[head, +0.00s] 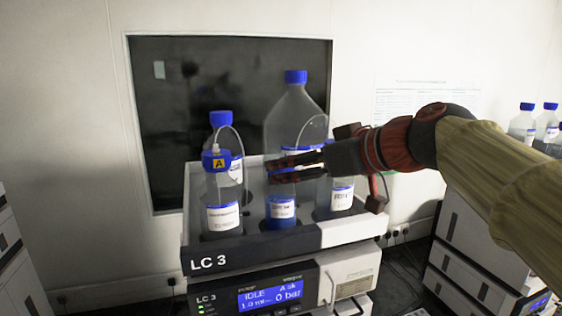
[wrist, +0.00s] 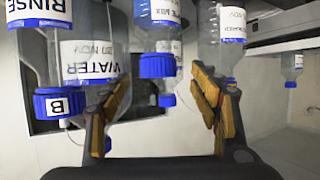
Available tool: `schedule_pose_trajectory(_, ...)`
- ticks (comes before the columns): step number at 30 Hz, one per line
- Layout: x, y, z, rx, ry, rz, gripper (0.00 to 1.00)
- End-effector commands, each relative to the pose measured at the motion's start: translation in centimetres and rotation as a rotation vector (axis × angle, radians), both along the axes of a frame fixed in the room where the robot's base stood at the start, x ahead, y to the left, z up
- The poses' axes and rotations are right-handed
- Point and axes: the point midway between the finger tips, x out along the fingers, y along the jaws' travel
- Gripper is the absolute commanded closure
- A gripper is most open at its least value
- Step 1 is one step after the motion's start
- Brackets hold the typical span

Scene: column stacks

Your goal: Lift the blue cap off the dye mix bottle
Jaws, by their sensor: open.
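The dye mix bottle (head: 281,222) stands in the LC 3 tray, clear with blue liquid at its base. In the head view its top is hidden behind my gripper (head: 273,169). In the upside-down wrist view, the bottle (wrist: 160,18) shows part of its label, and its blue cap (wrist: 157,67) is on it. My gripper (wrist: 160,88) is open and empty, reaching in from the right in the head view. In the wrist view the cap appears between the two fingers, in front of them; I see no contact.
A bottle with a yellow A tag (head: 220,187) stands at the tray's left. A large bottle (head: 293,105) stands behind, and another bottle (head: 342,198) is at the right. The tray (head: 232,255) has raised edges. In the wrist view a B-marked cap (wrist: 60,103) is near the left finger.

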Motion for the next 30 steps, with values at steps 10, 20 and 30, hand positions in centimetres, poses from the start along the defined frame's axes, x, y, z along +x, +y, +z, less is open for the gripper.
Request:
schedule_pose_trajectory(10,2.3,1.7,-1.2,0.000,0.000,-0.001,0.38)
schedule_pose_trajectory(20,2.3,1.6,-1.2,-0.001,0.001,-0.001,0.47)
schedule_pose_trajectory(30,2.3,1.6,-1.2,-0.001,0.001,-0.001,0.66)
